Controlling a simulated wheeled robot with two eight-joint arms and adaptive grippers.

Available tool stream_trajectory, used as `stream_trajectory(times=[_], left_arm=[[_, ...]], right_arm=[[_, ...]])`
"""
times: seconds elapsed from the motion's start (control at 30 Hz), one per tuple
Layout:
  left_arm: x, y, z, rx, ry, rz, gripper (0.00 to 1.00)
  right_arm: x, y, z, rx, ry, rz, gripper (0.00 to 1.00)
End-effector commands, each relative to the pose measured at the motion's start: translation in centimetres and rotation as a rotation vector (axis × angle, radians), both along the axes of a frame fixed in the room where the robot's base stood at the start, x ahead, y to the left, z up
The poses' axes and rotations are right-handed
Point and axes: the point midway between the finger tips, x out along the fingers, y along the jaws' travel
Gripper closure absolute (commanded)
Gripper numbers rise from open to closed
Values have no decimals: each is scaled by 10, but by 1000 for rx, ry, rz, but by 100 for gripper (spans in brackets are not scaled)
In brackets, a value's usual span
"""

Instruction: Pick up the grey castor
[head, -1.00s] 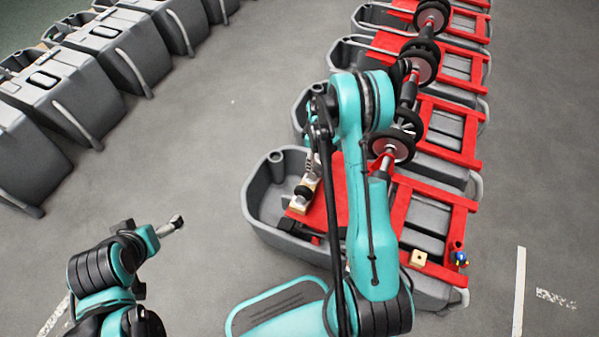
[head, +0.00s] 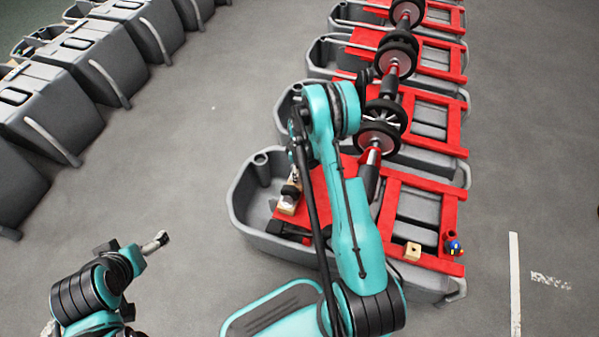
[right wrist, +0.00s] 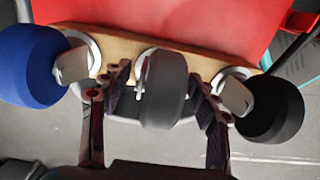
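In the right wrist view the grey castor (right wrist: 164,88) is the middle one of three wheels along a wooden strip (right wrist: 120,45) on a red plate. A blue castor (right wrist: 30,65) is left of it and a black castor (right wrist: 272,108) right of it. My right gripper (right wrist: 163,100) is open, with one finger on each side of the grey castor and a small gap showing on both sides. In the head view my right arm partly covers the strip (head: 287,207) and hides much of the gripper. My left gripper (head: 155,242) is at lower left, away from the castors; its opening is unclear.
The strip is at the near grey tank (head: 240,215) with red frames. A row of similar tanks with black wheels (head: 378,138) runs back. A small wooden block (head: 412,251) sits on the frame at right. Grey tanks (head: 55,110) stand far left, with clear floor between.

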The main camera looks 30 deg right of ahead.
Motion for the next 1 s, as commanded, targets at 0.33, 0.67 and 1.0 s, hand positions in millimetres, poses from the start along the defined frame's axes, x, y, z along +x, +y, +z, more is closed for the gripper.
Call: stream_trajectory(times=[0.33, 0.67, 1.0], left_arm=[[0, 0, 0, 0, 0, 0, 2], [0, 0, 7, 0, 0, 0, 2], [0, 0, 33, 0, 0, 0, 2]], right_arm=[[0, 0, 1, 0, 0, 0, 100], [0, 0, 12, 0, 0, 0, 100], [-21, -12, 58, 0, 0, -4, 100]])
